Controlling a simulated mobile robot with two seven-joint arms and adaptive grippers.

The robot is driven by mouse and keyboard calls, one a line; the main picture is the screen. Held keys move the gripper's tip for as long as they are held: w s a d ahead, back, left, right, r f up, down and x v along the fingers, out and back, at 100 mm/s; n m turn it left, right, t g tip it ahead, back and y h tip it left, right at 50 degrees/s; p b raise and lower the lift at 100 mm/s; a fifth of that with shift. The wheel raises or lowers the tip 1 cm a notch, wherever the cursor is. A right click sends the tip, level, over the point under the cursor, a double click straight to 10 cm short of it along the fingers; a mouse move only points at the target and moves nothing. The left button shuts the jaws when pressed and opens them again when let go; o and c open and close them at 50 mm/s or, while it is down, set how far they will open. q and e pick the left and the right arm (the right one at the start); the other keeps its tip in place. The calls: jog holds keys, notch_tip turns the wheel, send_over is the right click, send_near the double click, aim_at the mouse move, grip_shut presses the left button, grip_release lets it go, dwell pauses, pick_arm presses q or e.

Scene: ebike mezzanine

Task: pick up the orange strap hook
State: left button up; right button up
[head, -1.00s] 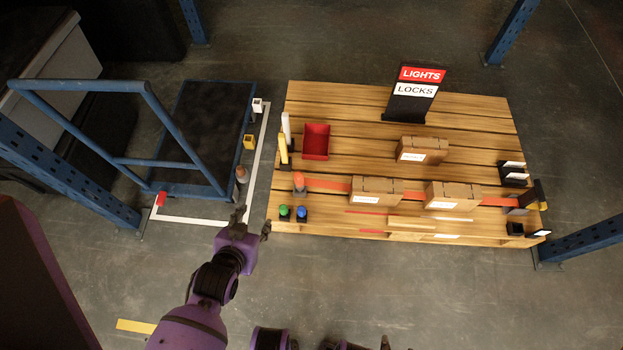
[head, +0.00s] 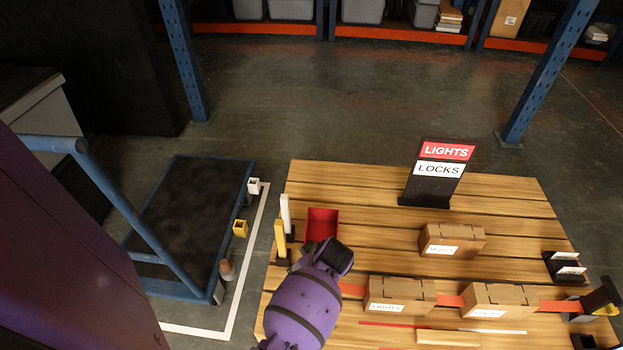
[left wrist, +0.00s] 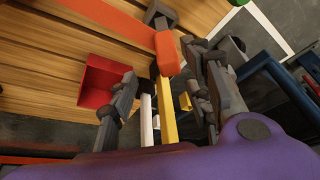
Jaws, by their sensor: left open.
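The orange strap hook (left wrist: 168,56) is a rounded orange-red block at the end of the orange strap (left wrist: 110,20). In the left wrist view it lies between and slightly beyond the fingertips of my left gripper (left wrist: 160,66). The gripper is open, with one dark finger to each side and nothing held. I cannot tell whether a finger touches the hook. In the head view my purple left arm hides the hook, and part of the strap (head: 352,289) shows to its right. My right gripper is not in view.
Close by are a red bin (head: 322,223), a yellow post (head: 280,238) and a white post (head: 285,212). Cardboard boxes (head: 400,292) sit along the strap on the wooden pallet (head: 365,190). A blue cart (head: 190,215) stands left. A LIGHTS/LOCKS sign (head: 437,172) stands behind.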

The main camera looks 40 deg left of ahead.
pick_arm(q)
jog(key=b+x, duration=0.1)
jog(key=x, duration=0.1)
jog(key=s+b+x, duration=0.1)
jog(key=x, duration=0.2)
jog(key=b+x, duration=0.1)
jog(key=x, duration=0.2)
jog(key=shift+s+b, duration=0.2)
jog(key=shift+b, duration=0.2)
jog(key=shift+d+r, duration=0.1)
grip_shut()
